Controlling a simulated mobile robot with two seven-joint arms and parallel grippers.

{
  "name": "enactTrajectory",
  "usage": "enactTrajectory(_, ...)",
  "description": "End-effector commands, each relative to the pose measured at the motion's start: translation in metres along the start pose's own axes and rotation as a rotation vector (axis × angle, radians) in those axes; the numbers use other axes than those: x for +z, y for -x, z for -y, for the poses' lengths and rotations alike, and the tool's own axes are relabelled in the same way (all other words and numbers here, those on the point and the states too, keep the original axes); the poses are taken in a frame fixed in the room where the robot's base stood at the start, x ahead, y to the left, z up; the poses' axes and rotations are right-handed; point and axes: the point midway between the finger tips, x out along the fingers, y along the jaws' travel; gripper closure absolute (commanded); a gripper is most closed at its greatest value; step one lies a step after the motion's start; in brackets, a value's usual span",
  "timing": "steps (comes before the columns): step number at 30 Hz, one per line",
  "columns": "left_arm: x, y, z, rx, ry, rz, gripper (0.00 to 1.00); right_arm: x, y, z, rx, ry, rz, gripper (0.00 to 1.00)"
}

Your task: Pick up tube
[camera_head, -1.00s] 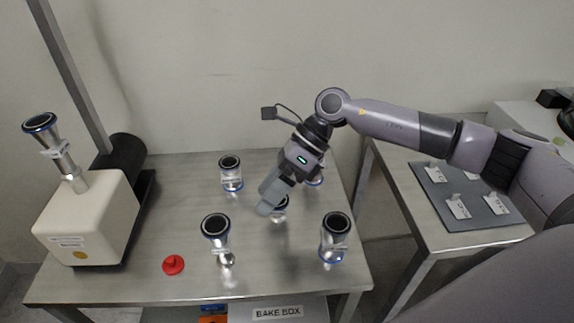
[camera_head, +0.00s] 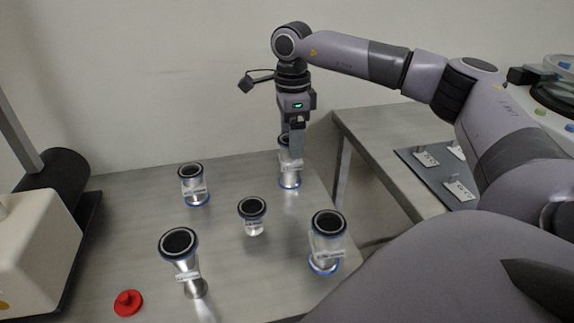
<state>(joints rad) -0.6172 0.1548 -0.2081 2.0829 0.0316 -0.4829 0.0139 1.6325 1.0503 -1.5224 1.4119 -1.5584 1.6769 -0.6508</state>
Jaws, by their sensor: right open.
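Several metal tubes with black-ringed tops stand on the steel table (camera_head: 225,230). My right gripper (camera_head: 295,152) points down at the back right tube (camera_head: 289,172), with its fingers in front of the tube's upper part. The gripper is open; whether the fingers touch the tube is hidden. The other tubes are the back left tube (camera_head: 194,186), the small middle tube (camera_head: 253,216), the front left tube (camera_head: 183,262) and the front right tube (camera_head: 326,243). My left gripper is not in view.
A red cap (camera_head: 128,302) lies at the table's front left. A cream-coloured device (camera_head: 32,245) stands at the left edge. A second table (camera_head: 385,130) on the right bears a grey mat (camera_head: 428,178) with labelled pieces.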

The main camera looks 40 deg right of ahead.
Motion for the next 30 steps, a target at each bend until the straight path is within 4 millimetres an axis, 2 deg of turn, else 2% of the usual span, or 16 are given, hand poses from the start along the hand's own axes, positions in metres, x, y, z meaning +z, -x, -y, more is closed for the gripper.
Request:
enactTrajectory(10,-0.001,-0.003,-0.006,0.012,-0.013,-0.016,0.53,0.003,-0.050,-0.003,0.002,0.000,-0.001,0.17)
enactTrajectory(14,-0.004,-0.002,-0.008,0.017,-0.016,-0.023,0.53,0.003,-0.059,-0.003,0.001,0.000,0.001,0.17)
enactTrajectory(20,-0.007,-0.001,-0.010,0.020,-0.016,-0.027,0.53,0.003,-0.059,-0.003,0.001,-0.001,0.002,0.17)
enactTrajectory(21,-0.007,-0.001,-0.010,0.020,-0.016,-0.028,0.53,0.003,-0.059,-0.003,0.001,-0.001,0.002,0.20)
enactTrajectory(26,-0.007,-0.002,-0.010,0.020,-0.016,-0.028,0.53,0.003,-0.059,-0.003,0.001,0.000,0.002,0.72)
enactTrajectory(27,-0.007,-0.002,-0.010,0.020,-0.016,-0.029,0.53,0.003,-0.059,-0.003,0.001,-0.001,0.002,0.76)
enactTrajectory(30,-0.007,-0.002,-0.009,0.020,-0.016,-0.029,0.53,0.004,-0.058,-0.003,0.000,-0.001,0.003,0.76)
